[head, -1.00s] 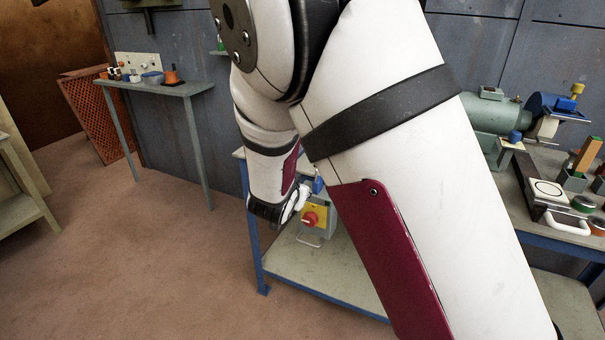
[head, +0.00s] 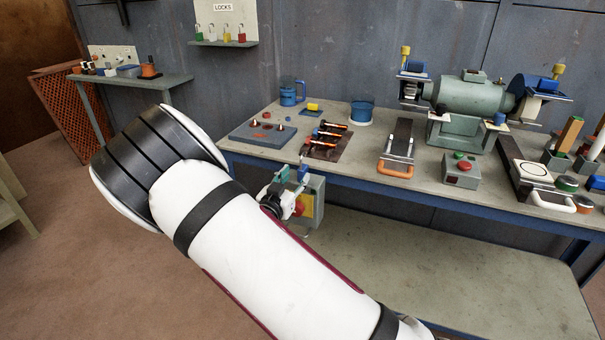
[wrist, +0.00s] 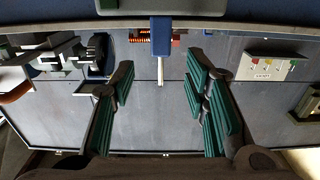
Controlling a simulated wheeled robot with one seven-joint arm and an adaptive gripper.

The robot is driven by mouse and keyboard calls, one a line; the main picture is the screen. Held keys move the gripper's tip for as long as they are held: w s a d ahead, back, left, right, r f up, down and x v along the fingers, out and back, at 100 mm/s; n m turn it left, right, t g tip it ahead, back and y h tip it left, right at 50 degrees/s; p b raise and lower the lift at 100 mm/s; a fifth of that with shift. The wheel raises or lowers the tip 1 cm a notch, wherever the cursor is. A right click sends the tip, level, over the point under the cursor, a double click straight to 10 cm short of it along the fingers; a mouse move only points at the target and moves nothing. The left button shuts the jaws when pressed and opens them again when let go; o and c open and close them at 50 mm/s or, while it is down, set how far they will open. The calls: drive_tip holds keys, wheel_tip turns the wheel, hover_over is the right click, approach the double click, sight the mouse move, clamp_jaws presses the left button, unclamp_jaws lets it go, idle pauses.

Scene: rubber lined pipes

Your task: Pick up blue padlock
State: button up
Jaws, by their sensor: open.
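The blue padlock (head: 303,173) shows small in the head view at the top of a grey switch box with a yellow plate (head: 306,206) and red knob, by the table's front edge. In the wrist view, the blue padlock (wrist: 161,36) is seen edge-on, its body at top centre and its thin pale shackle pointing down the picture. My gripper (wrist: 160,68) is open and empty, its green-padded fingers on either side of the padlock's line, with a clear gap on both sides. In the head view my gripper (head: 287,182) is close beside the padlock, partly hidden by my arm.
The blue-framed workbench (head: 365,155) holds a bench grinder (head: 468,96), a blue mug (head: 290,93), screwdrivers and a grey control box (head: 460,170). A lower shelf (head: 430,260) lies beneath. A LOCKS board (head: 222,22) with several other padlocks hangs on the wall.

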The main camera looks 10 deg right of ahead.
sight(300, 172)
drive_tip(key=shift+f+x, duration=0.2)
drive_tip(key=shift+x, duration=1.5)
drive_tip(key=shift+f+x, duration=0.15)
drive_tip(key=shift+x, duration=1.55)
drive_tip(key=shift+c, duration=0.6)
clamp_jaws()
